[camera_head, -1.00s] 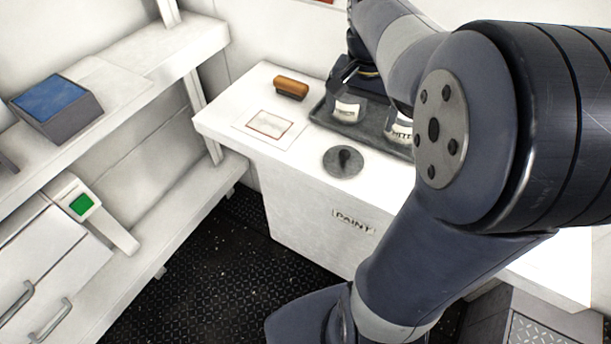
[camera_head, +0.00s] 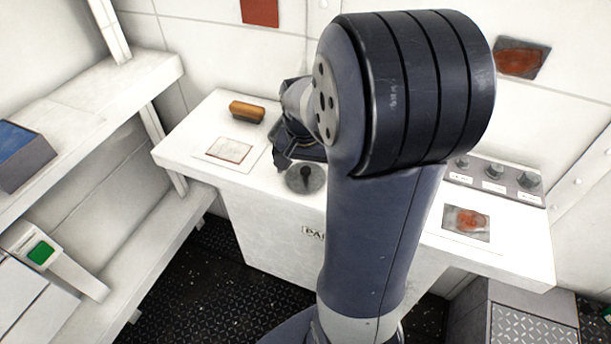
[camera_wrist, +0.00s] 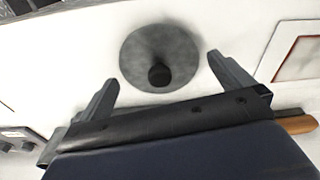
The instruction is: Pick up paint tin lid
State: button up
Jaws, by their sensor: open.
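The paint tin lid (camera_head: 306,178) is a round grey disc with a dark upright knob, lying on the white paint counter (camera_head: 200,140). In the wrist view the lid (camera_wrist: 138,58) is at upper middle, its dark knob facing the camera. My gripper (camera_wrist: 165,75) is open there, one finger to each side of the lid's lower part, with nothing between them that I can see held. In the head view my gripper (camera_head: 290,160) is just behind and above the lid, partly hidden by my arm. Whether the fingers touch the lid cannot be told.
A brown wooden-looking block (camera_head: 247,111) and a framed card (camera_head: 229,150) lie left of the lid. A panel with several knobs (camera_head: 493,176) and a stained card (camera_head: 466,222) are at the right. A white shelf (camera_head: 150,75) stands left. My arm hides the counter's middle.

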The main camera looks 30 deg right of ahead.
jog(key=shift+f, duration=0.45)
jog(key=c, duration=0.8)
jog(key=shift+r, duration=0.1)
